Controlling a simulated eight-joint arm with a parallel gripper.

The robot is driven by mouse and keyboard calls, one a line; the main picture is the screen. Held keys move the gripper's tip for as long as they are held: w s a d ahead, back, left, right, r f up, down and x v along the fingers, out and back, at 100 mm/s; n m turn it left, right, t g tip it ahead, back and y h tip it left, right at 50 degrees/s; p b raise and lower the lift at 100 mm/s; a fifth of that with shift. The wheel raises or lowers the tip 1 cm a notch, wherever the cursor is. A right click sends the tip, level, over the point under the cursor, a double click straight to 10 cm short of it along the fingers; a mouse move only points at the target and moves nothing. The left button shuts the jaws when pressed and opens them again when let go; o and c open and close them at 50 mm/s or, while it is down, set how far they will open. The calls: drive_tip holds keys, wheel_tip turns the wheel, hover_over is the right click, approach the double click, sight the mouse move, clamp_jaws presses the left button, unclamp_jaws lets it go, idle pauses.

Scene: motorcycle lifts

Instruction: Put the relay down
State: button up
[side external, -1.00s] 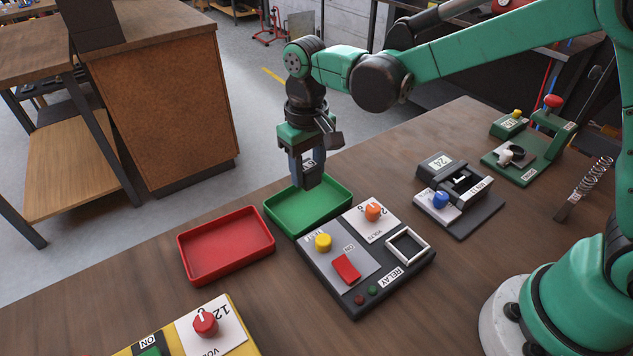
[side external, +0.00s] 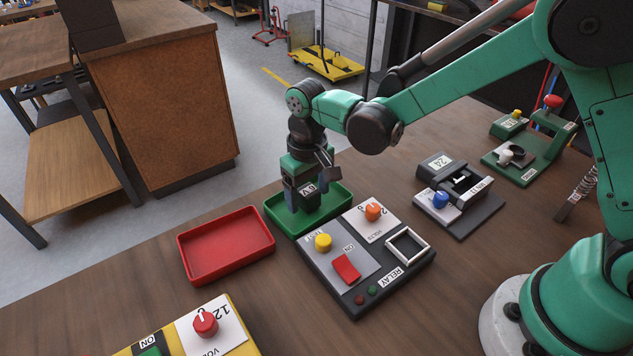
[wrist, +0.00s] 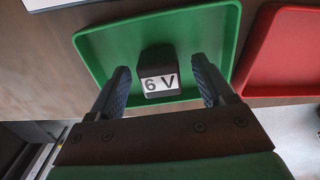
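The relay (wrist: 160,75) is a small dark block with a white "6 V" label. It is inside the green tray (wrist: 95,47) and appears to rest on the tray floor. In the side view its label (side external: 308,188) shows low between my fingers. My gripper (wrist: 161,70) points down into the tray with one finger on each side of the relay. Green tray floor shows between the relay and both fingers, so the gripper is open and not clamping it. In the side view my gripper (side external: 305,200) partly hides the relay and the green tray (side external: 345,192).
A red tray (side external: 226,248) stands left of the green one. A relay test panel (side external: 330,278) with knobs, a red switch and an empty white-framed socket (side external: 408,246) is close in front. A meter device (side external: 458,205) and a green press (side external: 525,160) stand further right.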

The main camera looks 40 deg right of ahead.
sight(308, 191)
wheel_tip(308, 191, up, 12)
drive_tip(key=s+d+m+t, duration=0.1)
drive_tip(key=s+d+t, duration=0.6)
drive_tip(key=s+d, duration=0.2)
drive_tip(key=shift+s+d, duration=0.4)
drive_tip(key=shift+d, duration=0.4)
idle(1.0)
